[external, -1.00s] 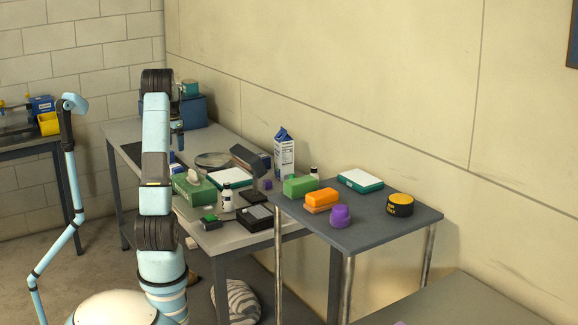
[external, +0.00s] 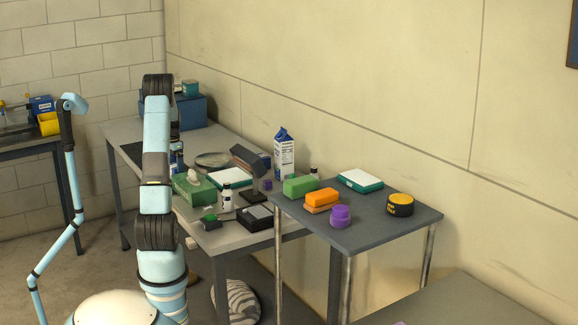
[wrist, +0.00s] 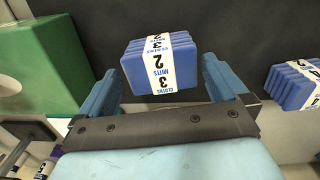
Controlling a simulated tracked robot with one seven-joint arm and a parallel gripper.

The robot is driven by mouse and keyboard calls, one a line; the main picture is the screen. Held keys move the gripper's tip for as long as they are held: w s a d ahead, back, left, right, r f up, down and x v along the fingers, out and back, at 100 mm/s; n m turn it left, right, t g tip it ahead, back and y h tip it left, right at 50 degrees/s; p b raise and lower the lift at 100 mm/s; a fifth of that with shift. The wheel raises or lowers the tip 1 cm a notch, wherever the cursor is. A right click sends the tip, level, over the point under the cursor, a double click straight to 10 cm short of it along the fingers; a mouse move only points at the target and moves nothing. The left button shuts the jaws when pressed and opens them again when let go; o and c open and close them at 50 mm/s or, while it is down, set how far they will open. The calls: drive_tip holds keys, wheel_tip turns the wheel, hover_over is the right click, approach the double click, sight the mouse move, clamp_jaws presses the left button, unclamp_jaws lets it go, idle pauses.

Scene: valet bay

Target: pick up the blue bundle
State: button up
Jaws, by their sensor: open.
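A blue bundle (wrist: 160,66) of folded layers with a white printed band lies on a dark surface in the wrist view. A second, similar blue bundle (wrist: 293,84) lies farther right, outside the fingers. In the external view my arm largely hides my gripper and the bundles.
A green tissue box (external: 193,190) stands close beside the gripper; its side also shows in the wrist view (wrist: 48,62). A blue crate (external: 190,112) is at the back of the table. A milk carton, bottles and a lamp-like stand crowd the right side.

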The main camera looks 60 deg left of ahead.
sight(175, 166)
wheel_tip(175, 166, down, 4)
drive_tip(key=shift+a+f, duration=0.1)
drive_tip(key=shift+c, duration=0.5)
drive_tip(key=c, duration=0.7)
